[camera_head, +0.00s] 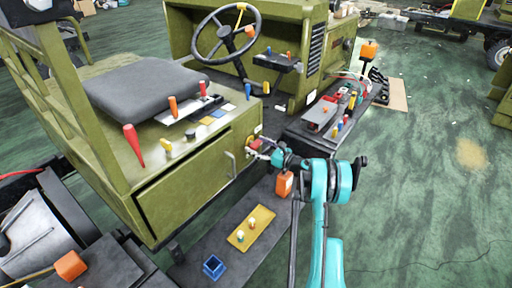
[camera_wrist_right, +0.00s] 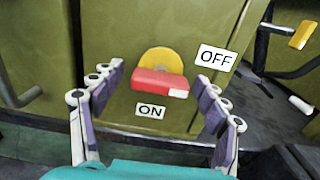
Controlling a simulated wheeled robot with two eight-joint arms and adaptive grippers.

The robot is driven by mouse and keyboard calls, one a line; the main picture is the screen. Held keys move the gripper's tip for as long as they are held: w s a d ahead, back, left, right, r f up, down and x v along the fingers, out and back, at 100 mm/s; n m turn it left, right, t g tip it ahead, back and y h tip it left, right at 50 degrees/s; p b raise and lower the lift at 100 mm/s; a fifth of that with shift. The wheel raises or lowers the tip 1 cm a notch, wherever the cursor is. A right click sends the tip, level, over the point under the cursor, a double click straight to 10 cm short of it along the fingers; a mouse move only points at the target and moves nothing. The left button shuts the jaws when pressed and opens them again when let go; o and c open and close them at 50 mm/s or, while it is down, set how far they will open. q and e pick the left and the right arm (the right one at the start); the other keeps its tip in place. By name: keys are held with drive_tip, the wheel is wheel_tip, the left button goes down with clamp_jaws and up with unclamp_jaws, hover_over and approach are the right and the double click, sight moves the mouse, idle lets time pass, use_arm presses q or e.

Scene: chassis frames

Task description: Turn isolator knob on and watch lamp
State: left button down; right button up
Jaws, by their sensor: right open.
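The isolator knob is a red bar (camera_wrist_right: 160,83) on a yellow disc (camera_wrist_right: 163,60), set on the olive panel. It lies nearly level, with a white mark at its right end. The ON label (camera_wrist_right: 150,111) is below it, and the OFF label (camera_wrist_right: 216,58) is to its upper right. My right gripper (camera_wrist_right: 159,74) is open, with one finger on each side of the knob and visible gaps. In the head view, the right gripper (camera_head: 263,146) is at the chassis side, next to the red knob (camera_head: 254,143). I cannot tell which thing is the lamp. My left gripper is not in view.
A seat (camera_head: 150,90) and a steering wheel (camera_head: 226,36) are above the panel. A grey handle (camera_wrist_right: 20,96) is left of the knob. A yellow plate (camera_head: 251,228) and a blue open box (camera_head: 213,267) sit low in front. Green floor lies clear at right.

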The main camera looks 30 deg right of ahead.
drive_tip(key=shift+w, duration=0.2)
drive_tip(key=c, duration=1.2)
drive_tip(key=shift+o, duration=0.2)
